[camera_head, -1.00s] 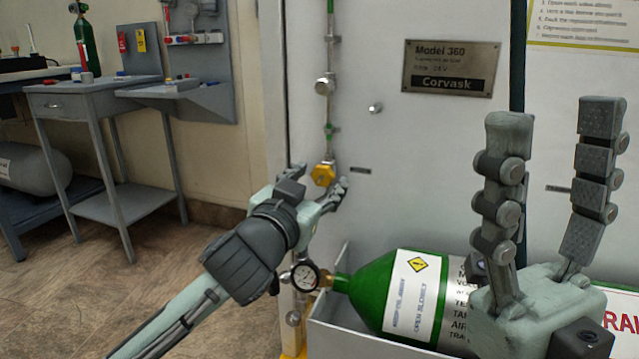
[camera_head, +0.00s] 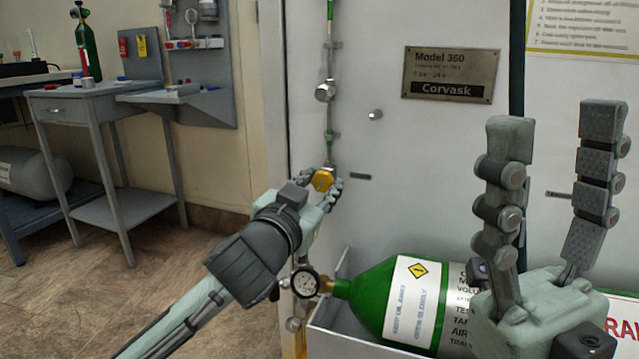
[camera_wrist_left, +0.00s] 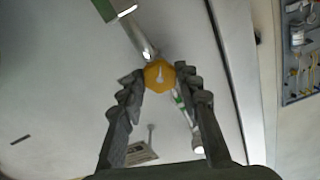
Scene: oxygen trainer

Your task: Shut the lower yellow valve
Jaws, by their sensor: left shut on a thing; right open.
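The lower yellow valve (camera_head: 322,180) is a small yellow hexagonal knob on the vertical pipe at the left of the white cabinet front. It also shows in the left wrist view (camera_wrist_left: 159,75), with a pale pointer mark on its face. My left gripper (camera_head: 325,184) has its fingertips on both sides of the knob and is shut on it; in the left wrist view the fingertips (camera_wrist_left: 160,80) flank it. My right gripper (camera_head: 556,150) is open and empty, fingers pointing up, in front of the cabinet at the right.
A green cylinder (camera_head: 372,297) lies in a grey tray (camera_head: 330,343) below the valve, with a pressure gauge (camera_head: 305,282) at its neck. A silver fitting (camera_head: 325,92) sits higher on the pipe. A grey bench (camera_head: 100,100) stands at the back left.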

